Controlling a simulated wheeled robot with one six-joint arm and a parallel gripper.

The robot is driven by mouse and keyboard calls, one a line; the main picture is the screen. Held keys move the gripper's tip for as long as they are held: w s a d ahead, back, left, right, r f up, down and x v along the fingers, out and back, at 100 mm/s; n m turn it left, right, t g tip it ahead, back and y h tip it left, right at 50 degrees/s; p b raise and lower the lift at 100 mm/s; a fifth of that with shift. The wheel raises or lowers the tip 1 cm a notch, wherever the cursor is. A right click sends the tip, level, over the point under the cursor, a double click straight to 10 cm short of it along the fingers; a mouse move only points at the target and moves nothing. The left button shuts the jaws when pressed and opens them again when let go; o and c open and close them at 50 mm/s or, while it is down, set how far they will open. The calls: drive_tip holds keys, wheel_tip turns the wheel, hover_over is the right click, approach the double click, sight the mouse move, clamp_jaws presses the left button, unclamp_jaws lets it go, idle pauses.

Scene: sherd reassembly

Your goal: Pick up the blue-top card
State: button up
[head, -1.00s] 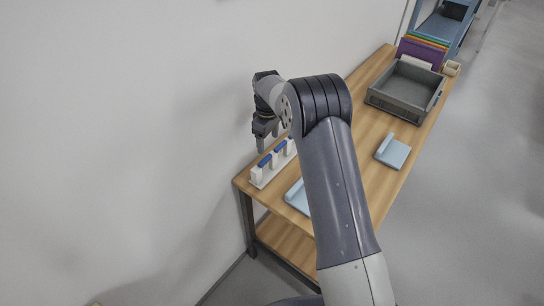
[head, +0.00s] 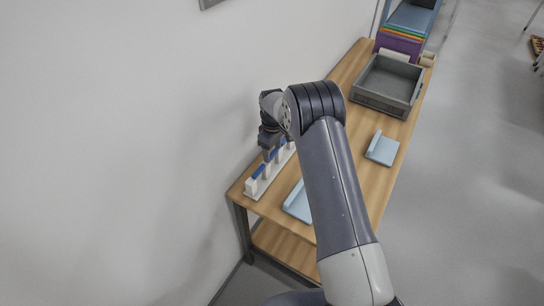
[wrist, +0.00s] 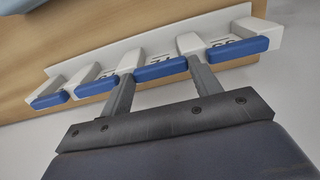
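A white rack (wrist: 98,54) holds several blue-top cards in a row between white uprights; it also shows in the head view (head: 251,188). My gripper (wrist: 161,82) is over the rack with its two fingers apart. One blue-top card (wrist: 162,71) lies between the fingers, one finger near each end of its blue top. I cannot tell whether the fingers touch it. Another blue-top card (wrist: 238,49) is to the right, and others (wrist: 50,100) are to the left. In the head view my arm hides part of the rack.
The rack stands on a wooden table (head: 345,95) close to a white wall. Two light-blue L-shaped holders (head: 382,147) (head: 298,203) lie on the table. A grey tray (head: 388,85) and coloured folders (head: 400,42) are at the far end.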

sight(272, 153)
drive_tip(key=c, duration=0.4)
wheel_tip(272, 153, up, 10)
drive_tip(key=shift+r+b, duration=0.1)
drive_tip(key=shift+b, duration=1.05)
